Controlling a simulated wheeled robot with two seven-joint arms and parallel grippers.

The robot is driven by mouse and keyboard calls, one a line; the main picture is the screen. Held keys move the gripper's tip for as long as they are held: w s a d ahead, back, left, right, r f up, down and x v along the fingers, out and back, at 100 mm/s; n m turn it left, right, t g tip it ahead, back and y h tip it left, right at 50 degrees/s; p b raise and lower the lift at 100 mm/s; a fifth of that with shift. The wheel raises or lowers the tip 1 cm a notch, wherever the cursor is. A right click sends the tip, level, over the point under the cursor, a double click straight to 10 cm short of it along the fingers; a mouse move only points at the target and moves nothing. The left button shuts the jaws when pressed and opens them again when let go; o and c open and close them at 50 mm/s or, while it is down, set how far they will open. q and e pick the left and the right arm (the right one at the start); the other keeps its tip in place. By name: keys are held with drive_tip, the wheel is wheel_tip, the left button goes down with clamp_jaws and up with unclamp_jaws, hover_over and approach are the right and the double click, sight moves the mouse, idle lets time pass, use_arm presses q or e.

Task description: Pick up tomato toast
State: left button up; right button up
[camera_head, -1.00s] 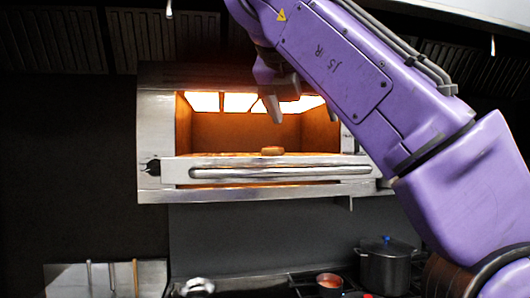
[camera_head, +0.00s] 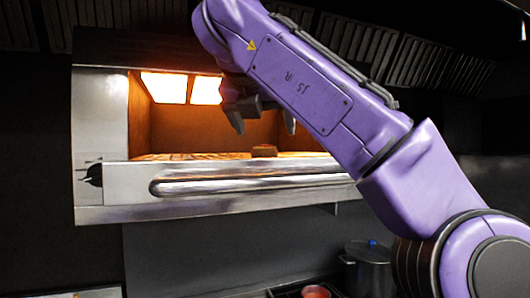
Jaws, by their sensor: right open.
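The toast (camera_head: 264,151) is a small brown piece on the floor of the lit oven, near the front edge. Its topping is too small to make out. My right gripper (camera_head: 264,128) hangs in front of the oven opening, above the toast and apart from it. Its two fingers point down, spread apart, with nothing between them. My purple right arm hides the right part of the oven. My left gripper does not show.
The steel oven (camera_head: 100,110) is mounted on the dark wall, with a long rounded bar (camera_head: 235,183) across its front below the opening. Below right stand a lidded pot (camera_head: 369,270) and a small pan of red food (camera_head: 315,291).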

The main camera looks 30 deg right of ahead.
drive_tip(key=w+d+f, duration=0.1)
drive_tip(key=w, duration=0.1)
drive_tip(key=w+d+f, duration=0.1)
drive_tip(key=w, duration=0.1)
drive_tip(key=w+d+f, duration=0.1)
drive_tip(key=f, duration=0.1)
drive_tip(key=shift+w+f, duration=0.1)
drive_tip(key=shift+w, duration=0.3)
drive_tip(key=shift+s+d+r, duration=0.1)
drive_tip(key=shift+s+r, duration=0.1)
drive_tip(key=shift+s, duration=0.5)
drive_tip(key=shift+c, duration=0.2)
drive_tip(key=shift+s+r, duration=0.1)
drive_tip(key=shift+s, duration=0.15)
drive_tip(key=c, duration=1.1)
drive_tip(key=shift+w, duration=0.3)
drive_tip(key=shift+c, duration=0.2)
